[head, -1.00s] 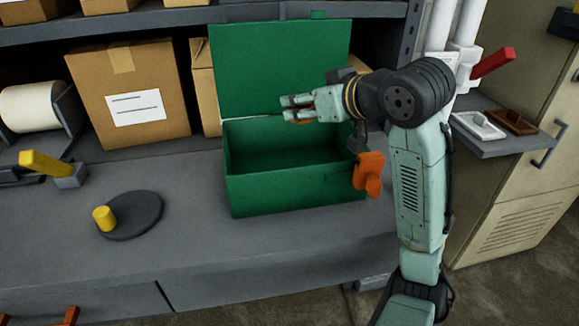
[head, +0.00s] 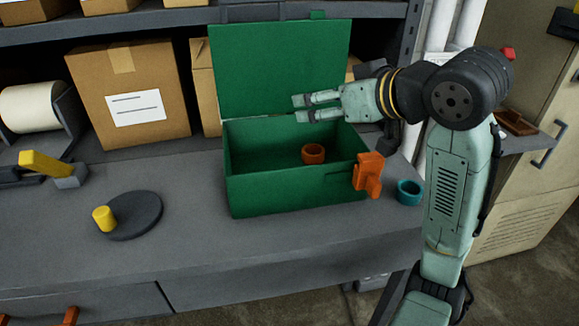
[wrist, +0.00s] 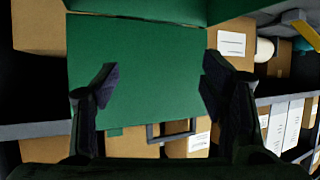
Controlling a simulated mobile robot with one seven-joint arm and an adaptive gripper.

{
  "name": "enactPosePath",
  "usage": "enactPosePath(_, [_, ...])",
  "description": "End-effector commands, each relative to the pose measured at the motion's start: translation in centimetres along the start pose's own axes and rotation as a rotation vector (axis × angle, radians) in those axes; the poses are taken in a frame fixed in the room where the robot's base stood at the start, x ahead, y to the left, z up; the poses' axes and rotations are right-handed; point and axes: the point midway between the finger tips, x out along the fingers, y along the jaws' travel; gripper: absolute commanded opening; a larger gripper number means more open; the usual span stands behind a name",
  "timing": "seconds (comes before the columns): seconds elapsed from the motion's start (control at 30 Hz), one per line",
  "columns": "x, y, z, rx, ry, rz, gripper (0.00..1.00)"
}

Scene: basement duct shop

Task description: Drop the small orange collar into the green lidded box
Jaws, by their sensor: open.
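The green box (head: 270,190) stands on the grey bench with its lid (head: 275,65) raised upright at the back. The small orange collar (head: 313,153) is inside the box, toward its right side. My gripper (head: 305,109) is over the rear of the box, above the collar, in front of the open lid. It is open, with nothing between its fingers. In the wrist view my gripper (wrist: 160,85) shows two spread fingers, with the green lid (wrist: 135,75) beyond them. The collar is not visible in the wrist view.
An orange latch (head: 368,174) sticks out at the box's front right corner. A teal collar (head: 409,192) stands on the bench right of the box. A dark disc with a yellow knob (head: 135,216) lies left of the box. A cardboard box (head: 130,90) stands behind left.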

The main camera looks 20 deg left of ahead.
Motion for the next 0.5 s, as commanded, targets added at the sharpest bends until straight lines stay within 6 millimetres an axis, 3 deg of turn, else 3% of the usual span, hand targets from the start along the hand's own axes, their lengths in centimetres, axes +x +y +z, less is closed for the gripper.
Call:
enactPosePath(0.2, [-4.1, 0.0, -0.1, -0.002, 0.001, 0.002, 0.66])
enactPosePath(0.5, [-5.9, 0.0, 0.0, 0.0, 0.0, 0.0, 0.66])
